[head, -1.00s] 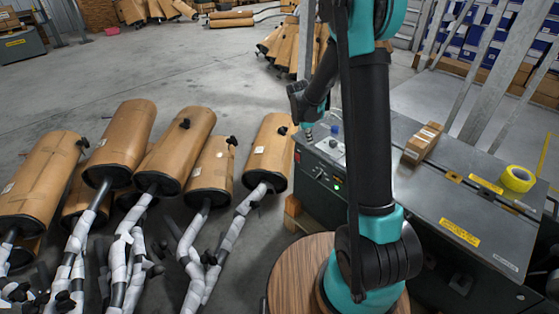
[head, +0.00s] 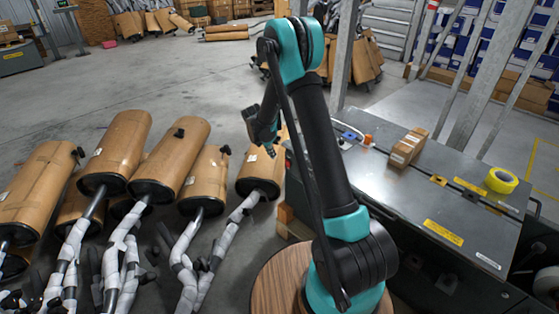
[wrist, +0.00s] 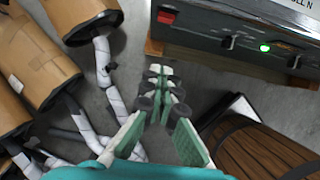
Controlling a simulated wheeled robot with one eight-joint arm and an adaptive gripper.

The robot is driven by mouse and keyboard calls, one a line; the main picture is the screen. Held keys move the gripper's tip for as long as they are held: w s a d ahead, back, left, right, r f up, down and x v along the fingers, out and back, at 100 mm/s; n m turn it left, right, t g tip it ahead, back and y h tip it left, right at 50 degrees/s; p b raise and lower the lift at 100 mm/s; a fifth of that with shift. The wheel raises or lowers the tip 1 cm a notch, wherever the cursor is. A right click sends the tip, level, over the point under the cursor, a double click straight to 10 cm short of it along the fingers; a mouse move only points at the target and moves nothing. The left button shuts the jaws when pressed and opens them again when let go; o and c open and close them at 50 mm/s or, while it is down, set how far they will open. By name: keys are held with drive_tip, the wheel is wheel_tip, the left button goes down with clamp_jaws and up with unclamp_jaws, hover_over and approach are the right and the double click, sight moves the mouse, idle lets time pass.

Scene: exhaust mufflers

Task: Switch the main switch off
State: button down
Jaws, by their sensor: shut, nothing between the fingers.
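The grey control panel (wrist: 235,45) is at the top right of the wrist view. It carries a red switch (wrist: 167,15) at its left end, two dark knobs or levers (wrist: 228,41) and a lit green lamp (wrist: 265,48). I cannot read which control is the main switch, nor tell its position. My gripper (wrist: 162,80) is shut and empty, below the panel's front face and apart from it. In the head view my gripper (head: 271,152) hangs left of the machine; my arm hides most of the panel there.
Wrapped mufflers (head: 170,160) with pipes lie close on the left. A brown box (head: 408,147) and yellow tape (head: 501,180) sit on the machine top (head: 400,190). A metal post (head: 348,55) stands behind. Open floor (head: 200,85) lies beyond the mufflers.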

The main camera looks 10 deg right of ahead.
sight(288, 166)
drive_tip(key=w+d+f, duration=0.4)
drive_tip(key=d+f, duration=0.2)
drive_tip(key=f, duration=0.2)
drive_tip(key=shift+w+f, duration=0.2)
drive_tip(key=shift+f, duration=0.05)
drive_tip(key=shift+d, duration=0.1)
drive_tip(key=shift+w+d+r, duration=0.1)
drive_tip(key=shift+w+d, duration=0.1)
drive_tip(key=shift+d, duration=0.05)
idle(0.3)
drive_tip(key=shift+r, duration=0.8)
drive_tip(key=shift+a, duration=0.1)
